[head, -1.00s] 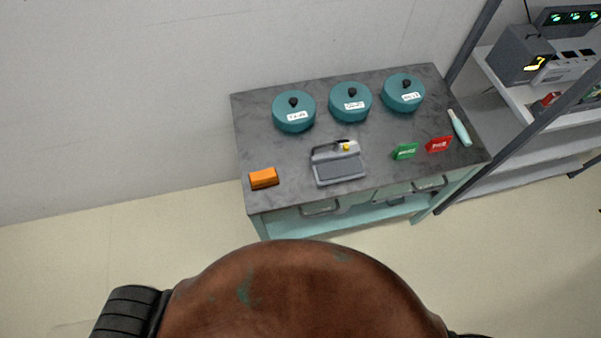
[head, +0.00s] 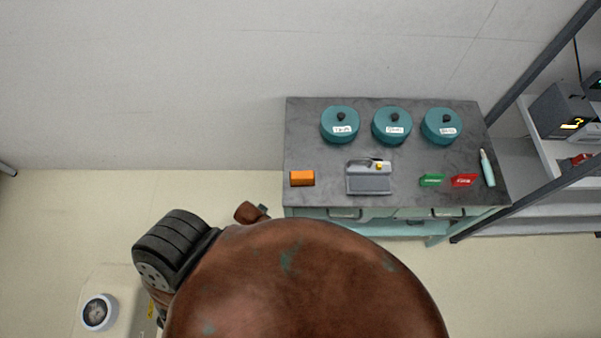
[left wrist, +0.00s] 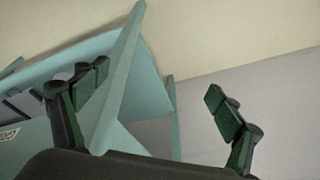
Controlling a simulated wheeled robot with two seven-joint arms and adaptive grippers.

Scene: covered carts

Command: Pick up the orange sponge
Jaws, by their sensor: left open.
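The orange sponge (head: 302,178) lies at the left front corner of the dark grey top of the teal cart (head: 420,150). My left gripper (left wrist: 158,97) shows in the left wrist view with its two fingers wide apart and nothing between them. Teal panels of a cart, the pale floor and a grey surface show behind the fingers. The sponge is not visible in the left wrist view. In the head view my body hides my left gripper. My right gripper shows in neither view.
Three teal lidded pots (head: 392,126) stand along the back of the cart. A grey device (head: 369,179) sits right of the sponge. A shelf rack (head: 560,150) stands at the right.

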